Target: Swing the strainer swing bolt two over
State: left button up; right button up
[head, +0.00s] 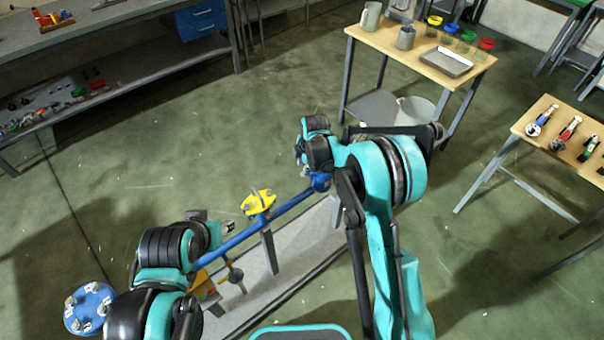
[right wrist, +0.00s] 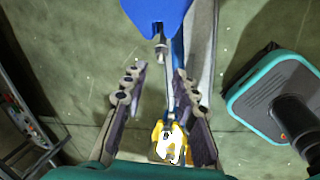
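A blue fitting (head: 320,182), seemingly the strainer, sits at the far end of a slanting blue pipe (head: 240,236). In the right wrist view its blue body (right wrist: 155,14) is at the top, with a thin metal bolt (right wrist: 160,46) below it. Which bolt this is I cannot tell. My right gripper (right wrist: 157,84) is open. Its fingers stand on either side of a thin rod, without visible grip on it. In the head view my right gripper is mostly hidden by its wrist. My left gripper (head: 222,229) is near the pipe's lower part; its fingers are unclear.
A yellow fitting (head: 258,202) sits on the pipe. A blue disc (head: 90,307) with several metal pieces is at the lower left. A wooden table (head: 425,57) with a tray and jars stands at the back, another (head: 562,152) at right. Open floor lies between.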

jog(key=shift+n, duration=0.4)
jog(key=b+x, duration=0.2)
jog(key=x, duration=0.5)
jog(key=shift+f, duration=0.4)
grip_shut()
